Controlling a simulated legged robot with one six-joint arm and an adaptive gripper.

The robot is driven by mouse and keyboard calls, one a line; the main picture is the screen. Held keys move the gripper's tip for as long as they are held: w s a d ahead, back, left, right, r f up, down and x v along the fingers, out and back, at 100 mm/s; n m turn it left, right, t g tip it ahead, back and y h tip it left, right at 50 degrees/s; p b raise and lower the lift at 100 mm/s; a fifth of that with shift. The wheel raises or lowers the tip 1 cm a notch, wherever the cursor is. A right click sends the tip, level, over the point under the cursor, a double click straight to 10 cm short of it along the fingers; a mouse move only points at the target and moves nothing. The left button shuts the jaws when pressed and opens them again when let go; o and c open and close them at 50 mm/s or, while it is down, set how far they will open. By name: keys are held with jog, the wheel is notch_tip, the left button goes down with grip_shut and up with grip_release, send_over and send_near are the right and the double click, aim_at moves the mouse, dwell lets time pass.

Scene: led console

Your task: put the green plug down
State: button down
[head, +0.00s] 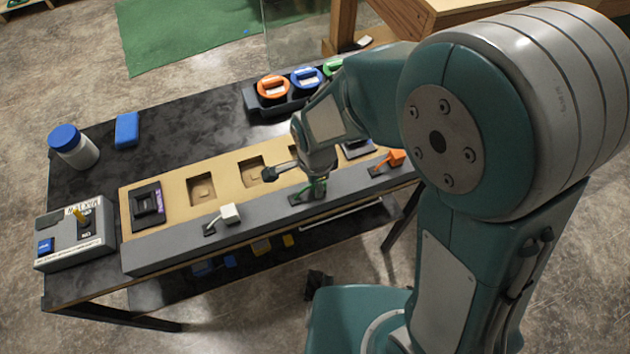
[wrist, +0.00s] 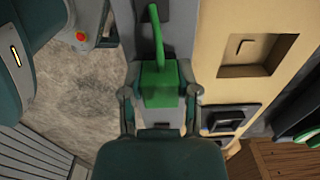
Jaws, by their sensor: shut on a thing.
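The green plug (wrist: 160,84) is a green block with a green cable (wrist: 157,35) running up from it in the wrist view. My gripper (wrist: 160,95) has its two fingers on either side of the block and is shut on it. In the head view my gripper (head: 314,172) is over the grey front strip (head: 260,218) of the console, and only a little green of the plug (head: 310,192) shows below it. The arm hides part of it. I cannot tell whether the plug touches the strip.
A white plug (head: 230,212) and an orange plug (head: 395,158) stand on the same strip. The tan panel (head: 225,170) has square recesses and a black module (head: 147,207). A switch box (head: 75,240), white jar (head: 75,150) and blue block (head: 126,130) are at left. Coloured spools (head: 272,87) stand behind.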

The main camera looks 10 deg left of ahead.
jog(key=shift+c, duration=1.7)
grip_release()
jog(key=shift+f, duration=0.1)
notch_tip(320, 180, up, 12)
jog(key=shift+s+r, duration=0.1)
jog(key=shift+r, duration=0.1)
